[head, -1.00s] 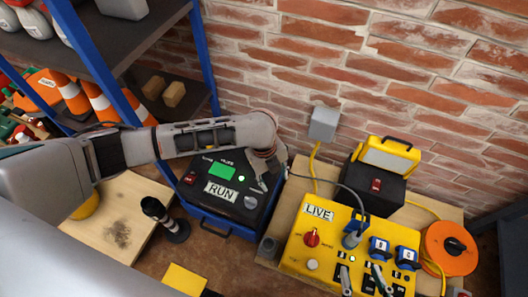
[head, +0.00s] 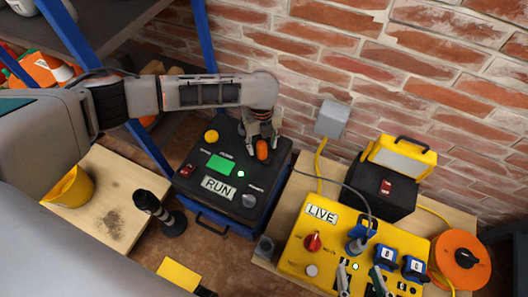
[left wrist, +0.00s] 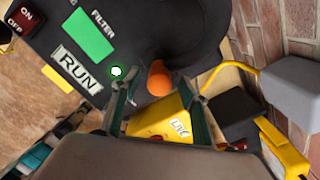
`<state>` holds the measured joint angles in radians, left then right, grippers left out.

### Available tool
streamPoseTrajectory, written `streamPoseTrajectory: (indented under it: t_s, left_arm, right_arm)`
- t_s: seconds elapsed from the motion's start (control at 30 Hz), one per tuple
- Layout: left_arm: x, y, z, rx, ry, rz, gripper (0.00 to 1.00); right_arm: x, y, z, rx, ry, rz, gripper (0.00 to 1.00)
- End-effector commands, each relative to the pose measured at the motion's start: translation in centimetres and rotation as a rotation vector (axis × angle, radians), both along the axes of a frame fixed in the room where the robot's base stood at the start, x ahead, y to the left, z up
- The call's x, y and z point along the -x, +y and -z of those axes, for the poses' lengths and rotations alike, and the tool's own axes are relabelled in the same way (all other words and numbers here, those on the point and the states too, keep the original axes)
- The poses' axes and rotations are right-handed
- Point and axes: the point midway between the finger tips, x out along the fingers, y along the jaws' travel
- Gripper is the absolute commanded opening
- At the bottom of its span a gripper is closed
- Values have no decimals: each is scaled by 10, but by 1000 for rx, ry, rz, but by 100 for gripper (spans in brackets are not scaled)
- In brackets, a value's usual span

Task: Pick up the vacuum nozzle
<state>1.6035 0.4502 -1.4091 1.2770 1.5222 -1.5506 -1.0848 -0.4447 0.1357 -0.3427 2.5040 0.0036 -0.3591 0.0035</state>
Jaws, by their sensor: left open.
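The black upright tube with a pale ring and a wide round foot (head: 158,212), which I take for the vacuum nozzle, stands beside the wooden board in the head view. My left gripper (head: 263,148) is well to its right and higher up, over the far right corner of the black vacuum unit. It is open, with an orange rounded part (left wrist: 158,80) showing between and beyond its fingers in the left wrist view; I cannot tell whether they touch it. My right gripper (head: 362,281) shows as two separated fingers, apparently open, over the yellow panel.
The vacuum unit (head: 185,187) has a RUN label and a lit green light. The yellow LIVE panel (head: 294,256) with plugs and a cable stands right of it. A brick wall closes the back.

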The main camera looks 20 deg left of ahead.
Motion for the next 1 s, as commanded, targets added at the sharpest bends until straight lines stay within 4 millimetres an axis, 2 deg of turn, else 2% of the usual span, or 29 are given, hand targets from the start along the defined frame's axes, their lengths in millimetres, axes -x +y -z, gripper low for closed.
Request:
streamPoseTrajectory:
  t_s: [0.03, 0.1, 0.37, 0.53, 0.87, 1.0]
  left_arm:
    - [6, 1, 20, -2, 15, 0, 44]
    - [5, 1, 25, -2, 13, 0, 44]
    - [0, 1, 20, -1, 1, -1, 44]
    - [1, 1, 20, -1, 1, -1, 0]
    - [1, 1, 18, 0, 1, -1, 0]
    - [-2, 1, 2, -1, -6, 0, 0]
  right_arm:
    - [-3, 6, -2, -45, 0, 12, 40]
    - [-5, 13, -6, -95, -7, 26, 40]
    - [-3, 17, -6, -121, 1, 37, 40]
    - [-2, 16, -5, -116, 4, 37, 40]
    - [-1, 15, -4, -108, 5, 27, 40]
    - [-5, 12, -12, -77, -17, 17, 40]
